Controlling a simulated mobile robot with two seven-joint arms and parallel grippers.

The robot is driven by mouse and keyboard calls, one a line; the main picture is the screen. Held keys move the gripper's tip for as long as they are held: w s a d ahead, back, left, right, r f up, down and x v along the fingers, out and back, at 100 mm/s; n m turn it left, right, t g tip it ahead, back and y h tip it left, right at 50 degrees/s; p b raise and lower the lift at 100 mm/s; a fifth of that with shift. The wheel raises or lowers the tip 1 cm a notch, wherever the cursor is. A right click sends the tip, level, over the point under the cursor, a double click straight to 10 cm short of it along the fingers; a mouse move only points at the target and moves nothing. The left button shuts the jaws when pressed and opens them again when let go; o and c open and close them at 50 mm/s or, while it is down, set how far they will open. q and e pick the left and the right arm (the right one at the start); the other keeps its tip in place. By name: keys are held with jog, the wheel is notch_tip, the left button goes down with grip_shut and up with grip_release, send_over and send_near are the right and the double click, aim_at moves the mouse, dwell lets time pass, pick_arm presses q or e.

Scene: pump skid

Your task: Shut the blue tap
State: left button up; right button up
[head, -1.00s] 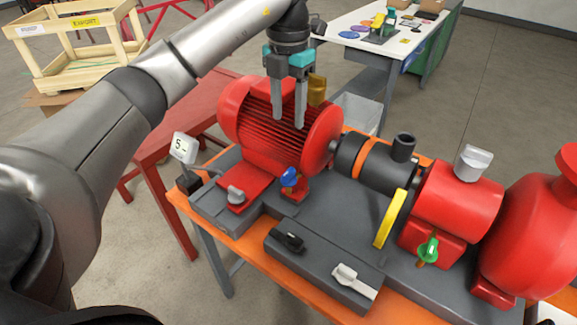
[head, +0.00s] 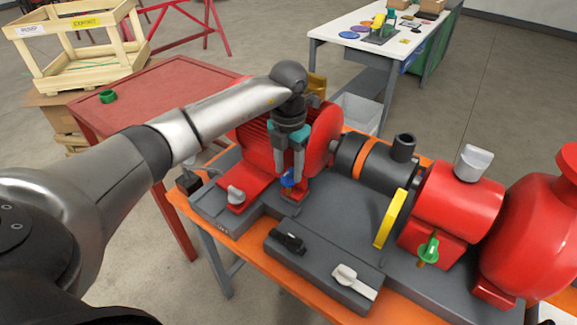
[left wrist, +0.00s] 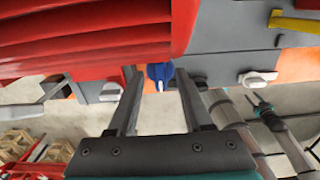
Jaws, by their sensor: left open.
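The blue tap (head: 288,178) is a small blue handle on a red block, low in front of the red motor. My left gripper (head: 288,172) points down over it, with a finger on each side in the head view. In the left wrist view the blue tap (left wrist: 159,73) shows between and just beyond the open fingertips (left wrist: 155,78). I cannot tell whether the fingers touch it. The gripper partly hides the tap in the head view.
The red motor (head: 325,128) stands close behind the gripper. A grey knob (head: 236,195) sits to the left on a red block. Black (head: 289,241) and white (head: 352,279) handles lie in front. A yellow lever (head: 390,218) and green tap (head: 428,250) are to the right.

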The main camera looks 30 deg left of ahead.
pick_arm(q)
jog(key=shift+c, duration=0.2)
grip_shut()
dwell(0.4)
